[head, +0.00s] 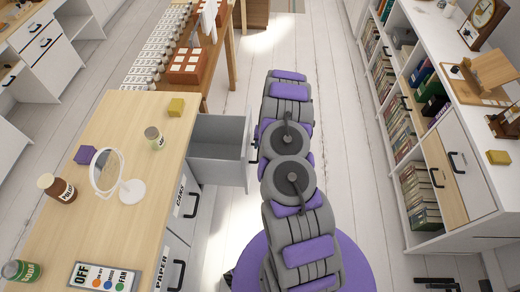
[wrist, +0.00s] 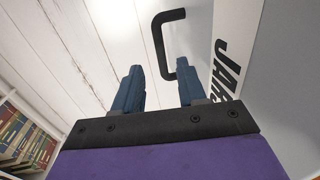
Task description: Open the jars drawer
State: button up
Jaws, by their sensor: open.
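In the wrist view, my gripper (wrist: 158,85) is open, its two blue fingers apart with nothing held. The black handle (wrist: 158,42) of the jars drawer is just ahead; its lower end shows between the fingertips. I cannot tell whether they touch. In the head view, a grey drawer (head: 220,135) stands pulled out from the desk, empty where I see inside. Its front edge and handle are beside my arm. My gripper is hidden there.
The desk (head: 130,120) carries a round mirror (head: 104,170), a brown bottle (head: 57,187), a jar (head: 153,137) and a yellow block (head: 176,107). Lower drawers bear "CANS" and "PAPER" labels. A bookshelf (head: 445,150) stands right. White floor between is free.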

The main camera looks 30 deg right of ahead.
notch_tip(320, 180, up, 10)
jog(key=s+d+p, duration=0.1)
jog(key=p, duration=0.1)
jog(key=shift+d+r, duration=0.25)
jog(key=shift+d, duration=0.1)
jog(key=shift+r, duration=0.1)
jog(key=s+a+r+n+g, duration=0.15)
jog(key=s+a+r, duration=0.35)
jog(key=a+r, duration=0.65)
jog(key=s+a+r+n, duration=0.35)
jog(key=a+r, duration=0.45)
jog(key=r, duration=0.6)
jog(key=s+a+r, duration=0.1)
jog(key=s+r, duration=0.2)
jog(key=s, duration=0.6)
jog(key=s+a+r+n+g+h, duration=0.1)
jog(key=s+r, duration=0.3)
jog(key=s, duration=0.6)
jog(key=s+a+r+n, duration=0.1)
jog(key=s+a+r, duration=0.2)
jog(key=s, duration=0.6)
jog(key=shift+s+r+h, duration=0.2)
jog(key=shift+s+h, duration=0.05)
jog(key=shift+h, duration=0.05)
